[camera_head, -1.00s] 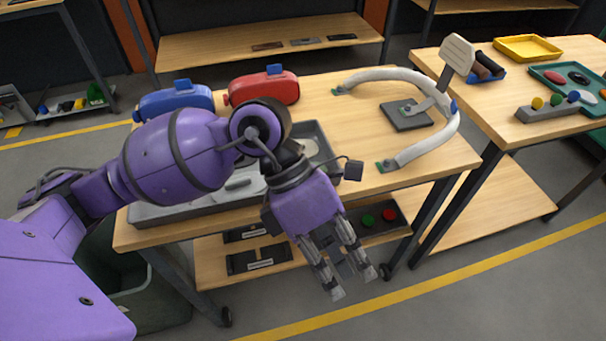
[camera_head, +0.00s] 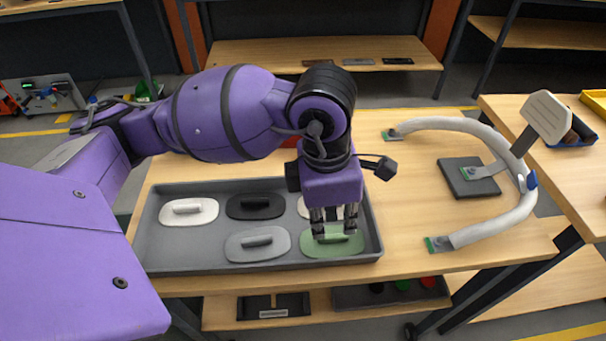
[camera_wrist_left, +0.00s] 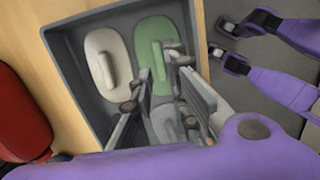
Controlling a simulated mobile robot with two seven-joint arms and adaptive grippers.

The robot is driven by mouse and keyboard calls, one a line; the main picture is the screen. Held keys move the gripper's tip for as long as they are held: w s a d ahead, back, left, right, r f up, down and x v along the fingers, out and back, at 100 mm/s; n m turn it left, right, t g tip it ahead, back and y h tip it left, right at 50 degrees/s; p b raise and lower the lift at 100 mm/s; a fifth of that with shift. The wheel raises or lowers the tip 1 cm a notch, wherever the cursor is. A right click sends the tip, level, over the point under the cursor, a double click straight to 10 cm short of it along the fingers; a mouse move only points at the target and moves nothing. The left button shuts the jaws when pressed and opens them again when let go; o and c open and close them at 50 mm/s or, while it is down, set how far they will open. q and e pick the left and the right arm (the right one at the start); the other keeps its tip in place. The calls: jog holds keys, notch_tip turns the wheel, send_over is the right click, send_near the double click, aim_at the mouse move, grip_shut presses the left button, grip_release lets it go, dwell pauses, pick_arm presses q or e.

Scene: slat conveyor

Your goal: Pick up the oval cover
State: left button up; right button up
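A green oval cover (camera_head: 324,246) with a raised bar handle lies in the front right of a grey tray (camera_head: 159,260). It also shows in the left wrist view (camera_wrist_left: 148,39). My left gripper (camera_head: 334,230) points down over this cover, its fingertips around or just above the handle. In the left wrist view (camera_wrist_left: 157,82) its fingers are apart, with the handle seen between or just beyond them. Contact cannot be told. My right gripper is not in view.
The tray also holds white (camera_head: 178,217), black (camera_head: 240,209), grey (camera_head: 242,250) and pale (camera_wrist_left: 98,48) covers. A curved pale tube frame (camera_head: 435,123) and a dark plate (camera_head: 458,185) are on the table to the right. A red case (camera_wrist_left: 20,115) stands behind the tray.

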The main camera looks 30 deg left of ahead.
aim_at(334, 235)
pick_arm(q)
jog(key=f, duration=0.4)
jog(key=shift+w+d+f, duration=0.2)
jog(key=shift+f, duration=0.15)
grip_shut()
jog(key=shift+r, duration=0.15)
